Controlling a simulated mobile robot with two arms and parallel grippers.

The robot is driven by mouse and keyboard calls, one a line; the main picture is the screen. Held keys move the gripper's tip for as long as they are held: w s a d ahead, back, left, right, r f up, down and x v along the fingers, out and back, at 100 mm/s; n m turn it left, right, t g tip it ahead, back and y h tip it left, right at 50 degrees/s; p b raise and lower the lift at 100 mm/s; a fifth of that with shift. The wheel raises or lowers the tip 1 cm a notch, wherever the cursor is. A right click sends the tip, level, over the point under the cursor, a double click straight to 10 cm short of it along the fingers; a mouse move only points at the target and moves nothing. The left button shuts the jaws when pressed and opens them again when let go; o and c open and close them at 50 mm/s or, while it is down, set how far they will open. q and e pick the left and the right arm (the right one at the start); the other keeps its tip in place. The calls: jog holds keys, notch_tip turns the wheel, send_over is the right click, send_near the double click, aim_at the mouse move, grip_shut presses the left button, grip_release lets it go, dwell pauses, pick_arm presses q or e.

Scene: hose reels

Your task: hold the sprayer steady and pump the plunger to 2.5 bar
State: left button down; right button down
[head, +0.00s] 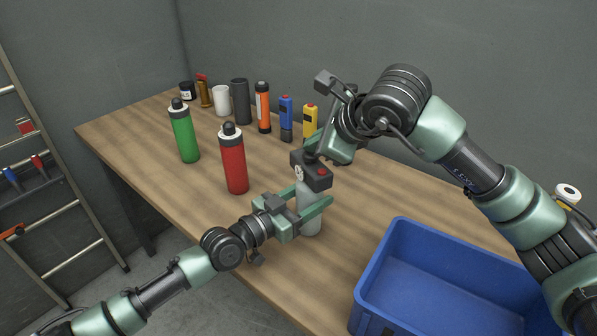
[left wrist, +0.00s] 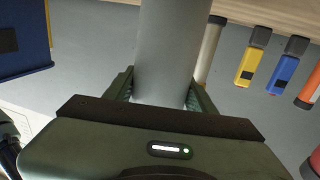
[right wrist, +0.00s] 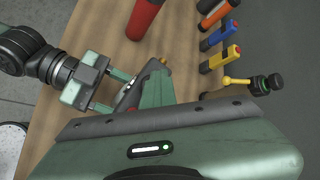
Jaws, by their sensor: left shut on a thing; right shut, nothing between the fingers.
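The sprayer (head: 309,220) stands on the bench, a grey cylinder with a dark head (head: 311,170) that carries a round white dial and a red part. My left gripper (head: 315,203) is shut around its body; the left wrist view shows the grey cylinder (left wrist: 172,45) between the fingers. My right gripper (head: 316,148) is shut and empty, just above the sprayer's head. In the right wrist view its closed fingers (right wrist: 157,82) partly cover the head. The plunger is hidden behind them, and I cannot tell whether they touch it. The dial is too small to read.
A red bottle (head: 233,165) and a green bottle (head: 184,135) stand left of the sprayer. Blue (head: 286,118), yellow (head: 310,117) and orange (head: 263,105) items stand behind along the wall. A blue bin (head: 440,285) is at front right. The bench's front left is clear.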

jog(key=shift+r, duration=2.2)
dwell(1.2)
